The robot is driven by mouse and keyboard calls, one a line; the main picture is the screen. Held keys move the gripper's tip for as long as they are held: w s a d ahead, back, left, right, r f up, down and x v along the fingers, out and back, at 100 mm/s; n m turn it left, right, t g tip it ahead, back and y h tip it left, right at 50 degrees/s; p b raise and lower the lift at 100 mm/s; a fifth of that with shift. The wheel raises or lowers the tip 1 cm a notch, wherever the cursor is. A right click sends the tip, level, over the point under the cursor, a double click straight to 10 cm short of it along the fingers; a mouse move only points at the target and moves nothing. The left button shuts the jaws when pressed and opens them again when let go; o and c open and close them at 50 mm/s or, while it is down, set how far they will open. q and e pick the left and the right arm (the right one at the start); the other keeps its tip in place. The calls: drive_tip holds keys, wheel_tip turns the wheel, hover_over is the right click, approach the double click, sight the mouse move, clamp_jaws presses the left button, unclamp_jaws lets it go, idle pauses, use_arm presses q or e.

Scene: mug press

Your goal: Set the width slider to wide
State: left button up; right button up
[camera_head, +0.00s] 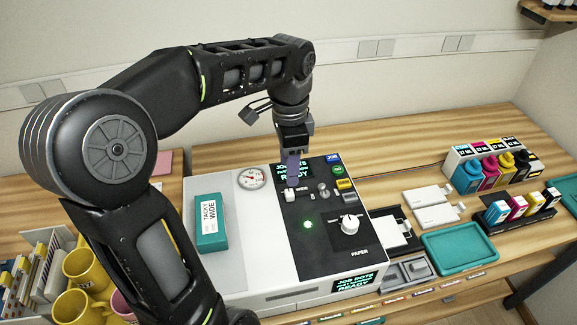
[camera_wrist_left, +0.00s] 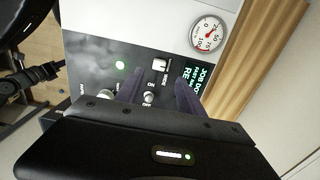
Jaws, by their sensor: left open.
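The press (camera_head: 250,272) is a white machine with a black control panel. The width slider is a small white knob (camera_head: 290,195) near the back left of the panel, beside the word WIDE. In the wrist view the slider knob (camera_wrist_left: 160,64) lies just beyond the fingertips, with the WIDE label close by. My left gripper (camera_head: 292,181) points down over the panel at the slider, its fingers apart and empty. In the wrist view its two dark fingers (camera_wrist_left: 158,84) stand apart on either side of the slider's line, not visibly touching the knob. My right gripper is not in view.
A round gauge (camera_head: 251,178) and a READY screen (camera_head: 290,169) sit near the slider. An ON toggle (camera_wrist_left: 150,98) lies between the fingers. A large white dial (camera_head: 349,224) is at the panel's front right. A teal TACKY WIDE box (camera_head: 211,236) rests on the press's left top.

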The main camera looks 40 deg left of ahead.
sight(290, 192)
use_arm(q)
drive_tip(key=shift+s+d+r, duration=0.1)
drive_tip(key=shift+r, duration=0.05)
drive_tip(key=shift+f+p, duration=0.45)
drive_tip(key=shift+f, duration=3.55)
clamp_jaws()
